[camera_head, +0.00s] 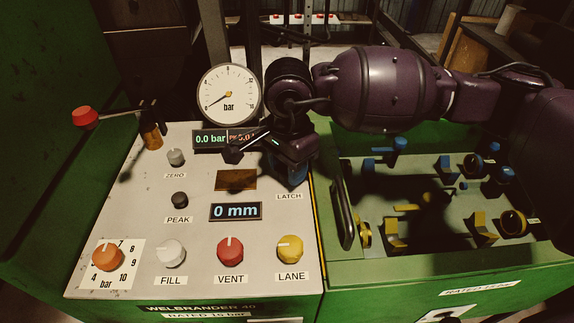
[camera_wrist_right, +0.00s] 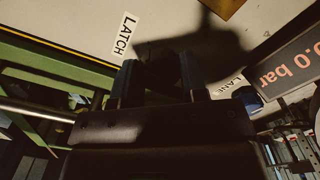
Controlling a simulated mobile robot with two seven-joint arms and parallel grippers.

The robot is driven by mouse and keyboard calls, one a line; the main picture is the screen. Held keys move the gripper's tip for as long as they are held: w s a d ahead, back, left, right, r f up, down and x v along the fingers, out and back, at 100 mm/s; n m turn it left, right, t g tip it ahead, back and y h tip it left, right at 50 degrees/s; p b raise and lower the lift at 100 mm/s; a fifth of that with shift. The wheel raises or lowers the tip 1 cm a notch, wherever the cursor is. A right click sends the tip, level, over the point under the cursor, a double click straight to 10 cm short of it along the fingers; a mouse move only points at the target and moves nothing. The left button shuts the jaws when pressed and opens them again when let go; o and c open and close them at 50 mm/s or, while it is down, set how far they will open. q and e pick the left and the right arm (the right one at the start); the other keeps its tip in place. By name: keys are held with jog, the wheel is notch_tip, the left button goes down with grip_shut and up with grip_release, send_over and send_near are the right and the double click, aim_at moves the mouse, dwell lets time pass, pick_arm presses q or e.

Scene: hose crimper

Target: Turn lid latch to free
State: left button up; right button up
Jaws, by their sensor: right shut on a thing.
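The latch is a dark knob (camera_wrist_right: 158,72) on the pale panel beside its "LATCH" label (camera_head: 289,197), which also shows in the right wrist view (camera_wrist_right: 124,34). My right gripper (camera_head: 292,178) reaches down to the panel just above that label and hides the latch in the head view. In the right wrist view its two fingers (camera_wrist_right: 158,84) stand on either side of the dark knob, shut on it. The knob is in deep shadow, so its turn angle cannot be read. My left gripper is not in view.
A round gauge (camera_head: 229,94) and a "0.0 bar" display (camera_head: 211,139) stand close left of my gripper. Fill (camera_head: 171,253), vent (camera_head: 230,250) and lane (camera_head: 290,249) knobs line the panel's front. A recessed bed with blue and yellow parts (camera_head: 479,228) lies right.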

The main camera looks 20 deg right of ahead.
jog(key=shift+n, duration=0.7)
jog(key=o, duration=0.9)
jog(key=shift+r+p, duration=0.5)
jog(key=shift+r, duration=4.9)
